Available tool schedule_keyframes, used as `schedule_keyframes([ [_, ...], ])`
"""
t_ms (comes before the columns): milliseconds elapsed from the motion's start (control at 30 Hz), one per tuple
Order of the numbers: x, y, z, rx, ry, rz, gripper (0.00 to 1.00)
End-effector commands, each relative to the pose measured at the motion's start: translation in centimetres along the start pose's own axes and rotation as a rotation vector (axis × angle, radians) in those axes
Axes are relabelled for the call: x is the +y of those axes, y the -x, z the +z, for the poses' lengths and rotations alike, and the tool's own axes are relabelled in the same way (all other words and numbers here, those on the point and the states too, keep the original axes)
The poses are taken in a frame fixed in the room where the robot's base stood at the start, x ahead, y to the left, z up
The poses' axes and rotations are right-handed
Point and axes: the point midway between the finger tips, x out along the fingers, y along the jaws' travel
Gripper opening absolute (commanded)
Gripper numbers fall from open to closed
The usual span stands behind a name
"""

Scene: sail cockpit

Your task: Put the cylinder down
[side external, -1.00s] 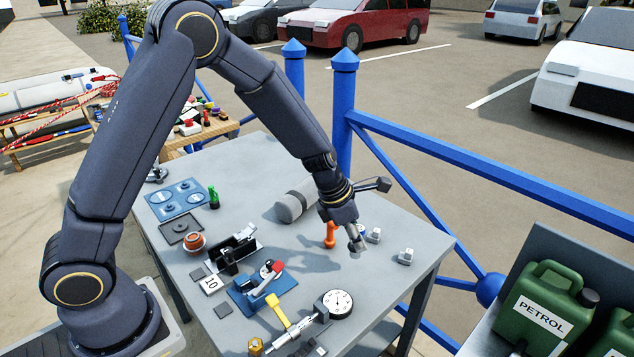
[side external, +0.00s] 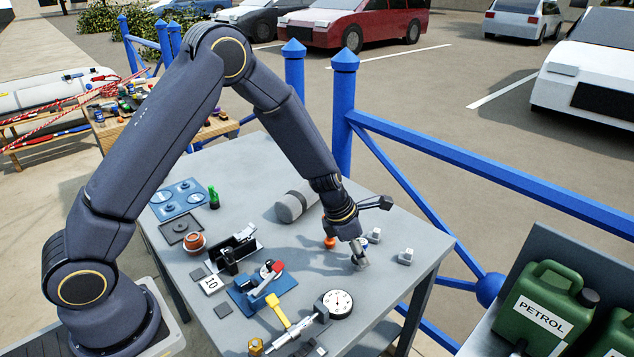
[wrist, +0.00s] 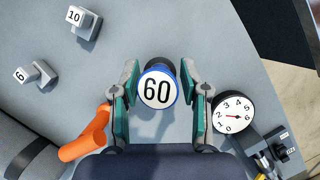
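The cylinder (wrist: 158,88) has a round white face marked 60 and a blue rim in the wrist view, with a dark part beyond it. My gripper (wrist: 159,75) has its teal-padded fingers on either side of the cylinder, close against it. In the side view my gripper (side external: 360,262) points down, low over the near right part of the grey table (side external: 400,290). The cylinder is mostly hidden there. I cannot tell whether its underside touches the table.
An orange piece (wrist: 85,135) stands close to the left finger. Grey blocks marked 10 (wrist: 80,18) and 6 (wrist: 30,75) lie farther left. A dial gauge (wrist: 232,114) is close on the right. A grey roll (side external: 297,202) lies behind. Bare table lies ahead of the fingers.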

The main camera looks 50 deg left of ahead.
Motion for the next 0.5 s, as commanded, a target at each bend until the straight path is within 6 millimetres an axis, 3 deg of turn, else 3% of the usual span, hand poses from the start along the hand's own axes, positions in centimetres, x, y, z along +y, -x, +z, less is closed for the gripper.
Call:
schedule_keyframes([
  [367,0.0,0.1,0.1,0.0,0.0,0.0,0.57],
  [500,0.0,1.3,0.2,-0.002,-0.002,0.001,0.57],
])
